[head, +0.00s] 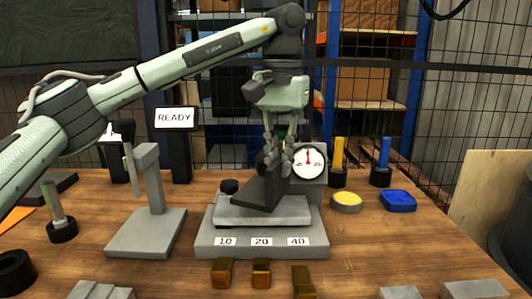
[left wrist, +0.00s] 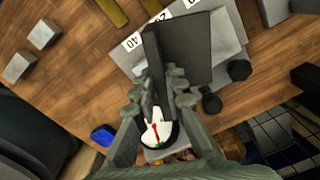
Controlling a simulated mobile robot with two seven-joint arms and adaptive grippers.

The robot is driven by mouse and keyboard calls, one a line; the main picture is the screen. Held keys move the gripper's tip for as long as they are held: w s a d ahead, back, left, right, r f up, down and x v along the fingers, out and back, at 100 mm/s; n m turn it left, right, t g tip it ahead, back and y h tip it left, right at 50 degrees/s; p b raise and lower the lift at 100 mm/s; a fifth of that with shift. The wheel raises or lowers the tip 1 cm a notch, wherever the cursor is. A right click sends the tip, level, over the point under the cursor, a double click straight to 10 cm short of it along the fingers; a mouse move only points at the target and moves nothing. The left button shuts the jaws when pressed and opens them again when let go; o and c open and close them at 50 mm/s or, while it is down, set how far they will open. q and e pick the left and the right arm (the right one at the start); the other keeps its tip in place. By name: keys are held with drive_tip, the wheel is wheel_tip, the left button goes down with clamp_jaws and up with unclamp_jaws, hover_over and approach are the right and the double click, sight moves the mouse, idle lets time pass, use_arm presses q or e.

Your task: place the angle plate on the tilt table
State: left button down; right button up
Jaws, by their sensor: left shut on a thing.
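The dark angle plate (head: 262,193) is at the top of the grey tilt table (head: 262,209), with its upright wall on the right. My left gripper (head: 277,152) points down and is shut on that wall. In the left wrist view the angle plate (left wrist: 188,48) extends from between the fingertips (left wrist: 161,92) and covers part of the tilt table (left wrist: 229,55). The plate looks turned a little relative to the table's edges. I cannot tell whether its underside touches the table. My right gripper is in neither view.
A dial gauge (head: 309,161) stands close behind the plate on the right, and a black knob (head: 229,187) is at the left. Brass blocks (head: 261,272) lie in front, near labels 10, 20 and 40. A grey stand (head: 148,205) is at left. Bare wood is at right.

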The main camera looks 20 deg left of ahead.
sight(279, 180)
use_arm(q)
drive_tip(key=shift+f, duration=0.3)
wheel_tip(279, 180, down, 3)
drive_tip(key=shift+r, duration=0.1)
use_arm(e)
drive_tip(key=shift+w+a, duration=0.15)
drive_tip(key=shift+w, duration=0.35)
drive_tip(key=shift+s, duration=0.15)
use_arm(q)
drive_tip(key=c, duration=2)
unclamp_jaws()
drive_tip(key=shift+f, duration=0.45)
drive_tip(key=o, duration=0.4)
drive_tip(key=shift+r, duration=0.1)
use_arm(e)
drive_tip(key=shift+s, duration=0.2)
